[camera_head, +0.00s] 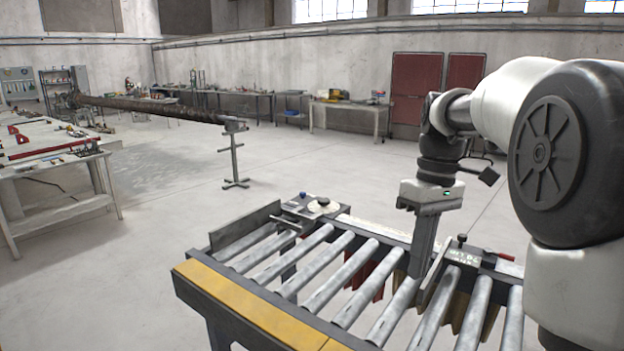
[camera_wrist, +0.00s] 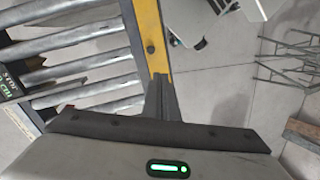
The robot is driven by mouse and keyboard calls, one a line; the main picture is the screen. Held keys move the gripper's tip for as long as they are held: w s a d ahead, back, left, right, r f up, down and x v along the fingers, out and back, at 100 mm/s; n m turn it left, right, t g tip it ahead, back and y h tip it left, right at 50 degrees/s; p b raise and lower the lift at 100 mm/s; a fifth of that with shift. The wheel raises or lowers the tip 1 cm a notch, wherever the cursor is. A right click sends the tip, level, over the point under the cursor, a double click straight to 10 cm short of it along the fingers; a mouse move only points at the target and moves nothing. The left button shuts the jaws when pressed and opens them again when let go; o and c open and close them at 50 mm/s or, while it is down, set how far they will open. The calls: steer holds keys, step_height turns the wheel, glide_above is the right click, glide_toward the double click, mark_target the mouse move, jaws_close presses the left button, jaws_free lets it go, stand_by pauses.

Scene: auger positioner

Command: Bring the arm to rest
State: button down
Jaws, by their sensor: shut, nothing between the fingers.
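My arm comes in from the right in the head view, bent, with its wrist hanging down over a roller conveyor. My gripper (camera_head: 417,272) points down, its fingers shut and empty among the rollers' outlines. I cannot tell whether the tips touch a roller. In the wrist view the closed fingers (camera_wrist: 160,82) stand in front of the conveyor's yellow edge, with nothing held.
The roller conveyor (camera_head: 262,312) fills the front, with a raised side plate (camera_head: 245,225) at its left and a red-handled clamp (camera_head: 497,256) near my gripper. A long auger (camera_head: 150,106) rests on a stand (camera_head: 234,160). A workbench (camera_head: 62,208) stands left. Open floor lies between.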

steer(key=s+a+f+m+t, duration=0.1)
steer(key=s+a+m+t, duration=0.1)
steer(key=s, duration=0.7)
steer(key=s+a+f+m+t+h, duration=0.1)
steer(key=s+a+m+t, duration=0.2)
steer(key=s, duration=0.5)
steer(key=shift+s+m+t, duration=0.4)
steer(key=shift+m+t, duration=0.5)
steer(key=shift+t, duration=0.3)
